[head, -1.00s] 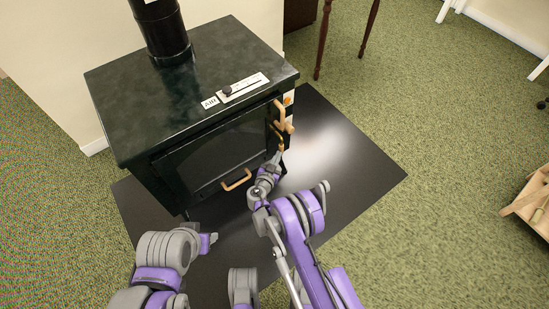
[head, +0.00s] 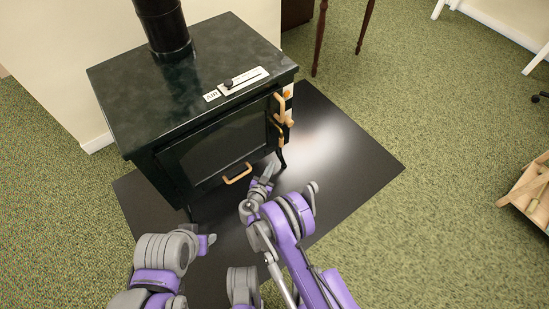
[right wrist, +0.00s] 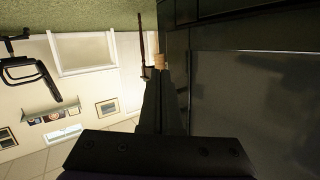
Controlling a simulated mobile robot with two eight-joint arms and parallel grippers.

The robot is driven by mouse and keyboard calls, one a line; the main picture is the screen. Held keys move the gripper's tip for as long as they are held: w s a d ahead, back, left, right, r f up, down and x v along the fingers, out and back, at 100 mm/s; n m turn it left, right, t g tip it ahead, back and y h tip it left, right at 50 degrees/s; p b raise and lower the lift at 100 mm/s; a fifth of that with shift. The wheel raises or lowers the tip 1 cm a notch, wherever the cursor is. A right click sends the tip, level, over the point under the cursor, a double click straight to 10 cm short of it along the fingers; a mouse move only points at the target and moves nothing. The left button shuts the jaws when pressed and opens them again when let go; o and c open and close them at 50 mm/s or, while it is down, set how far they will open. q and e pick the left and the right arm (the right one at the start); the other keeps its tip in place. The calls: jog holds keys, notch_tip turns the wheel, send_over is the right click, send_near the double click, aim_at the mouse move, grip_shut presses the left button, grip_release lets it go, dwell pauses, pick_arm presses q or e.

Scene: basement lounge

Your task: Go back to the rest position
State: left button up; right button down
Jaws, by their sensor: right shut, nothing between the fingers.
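My right gripper (head: 273,165) is shut and empty in front of the stove's lower right front corner, just below the door's brass latch handles (head: 281,108) in the picture. It looks apart from them. The black wood stove (head: 180,90) stands at the upper left with its glass door (head: 215,145) closed. In the right wrist view the dark stove front (right wrist: 255,95) fills the right side, close to the gripper. My left arm is folded at the lower left; its end (head: 207,244) shows in part, and its fingers cannot be made out.
The stove stands on a black floor mat (head: 350,165). A brass pull (head: 238,175) is low on its front. A wooden crate (head: 532,192) is at the right edge. Dark table legs (head: 320,40) stand behind. Green carpet (head: 440,120) is clear to the right.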

jog(key=v, duration=0.2)
jog(key=f+v, duration=0.1)
jog(key=v, duration=0.2)
jog(key=shift+a, duration=0.1)
